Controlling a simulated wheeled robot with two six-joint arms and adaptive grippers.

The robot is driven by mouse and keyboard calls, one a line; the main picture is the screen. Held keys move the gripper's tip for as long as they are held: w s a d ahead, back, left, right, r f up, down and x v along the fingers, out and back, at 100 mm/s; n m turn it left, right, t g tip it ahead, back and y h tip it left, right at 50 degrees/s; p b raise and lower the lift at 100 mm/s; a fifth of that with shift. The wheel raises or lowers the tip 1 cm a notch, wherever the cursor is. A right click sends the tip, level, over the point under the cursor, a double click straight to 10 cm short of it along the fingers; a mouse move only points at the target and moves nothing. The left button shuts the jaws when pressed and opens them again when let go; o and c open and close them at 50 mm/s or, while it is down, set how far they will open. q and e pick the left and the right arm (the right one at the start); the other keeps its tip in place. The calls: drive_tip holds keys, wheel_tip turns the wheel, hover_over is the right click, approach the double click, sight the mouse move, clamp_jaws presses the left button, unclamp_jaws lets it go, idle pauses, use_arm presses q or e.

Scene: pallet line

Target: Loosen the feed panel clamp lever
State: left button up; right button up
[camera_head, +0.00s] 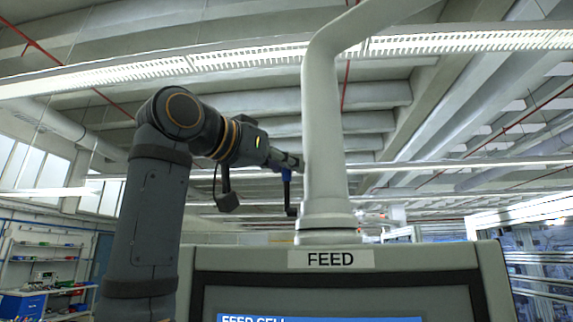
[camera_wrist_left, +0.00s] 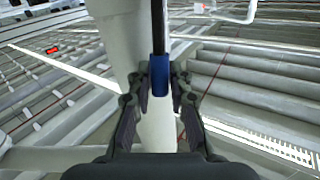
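The clamp lever has a blue grip (camera_head: 287,175) on a dark stem that hangs down beside the pale post (camera_head: 323,150) above the FEED panel (camera_head: 330,259). My left gripper (camera_head: 294,163) reaches in from the left at the lever's upper end, close to the post. In the left wrist view the blue grip (camera_wrist_left: 160,76) lies between the two fingertips of my left gripper (camera_wrist_left: 159,82). The fingers sit close against both its sides, with no clear gap, so it looks shut on the grip. The fingers partly hide the grip in the head view. My right gripper is not in view.
The panel's screen (camera_head: 320,318) shows at the bottom edge of the head view. The pale post rises right beside my left gripper and bends right at the top. Shelves (camera_head: 45,258) with coloured bins stand far back left. The air left of the post is otherwise clear.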

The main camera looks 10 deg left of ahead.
sight(285, 171)
use_arm(q)
drive_tip(key=shift+d, duration=0.1)
drive_tip(key=shift+c, duration=1.2)
drive_tip(key=shift+w, duration=0.1)
clamp_jaws()
drive_tip(key=shift+f+b, duration=0.25)
drive_tip(key=shift+b, duration=0.25)
drive_tip(key=s+m+t+h+b, duration=0.1)
drive_tip(key=b, duration=0.1)
drive_tip(key=s+f+m+t+h+b, duration=0.1)
drive_tip(key=b, duration=0.2)
drive_tip(key=s+m+h+b, duration=0.1)
drive_tip(key=b, duration=0.1)
drive_tip(key=shift+s+f+t, duration=0.15)
drive_tip(key=shift+f+t, duration=0.2)
drive_tip(key=shift+t, duration=0.05)
drive_tip(key=shift+s+f+m+t+h+b, duration=0.25)
drive_tip(key=shift+s+m+h+b, duration=0.35)
drive_tip(key=shift+m+h+b, duration=0.6)
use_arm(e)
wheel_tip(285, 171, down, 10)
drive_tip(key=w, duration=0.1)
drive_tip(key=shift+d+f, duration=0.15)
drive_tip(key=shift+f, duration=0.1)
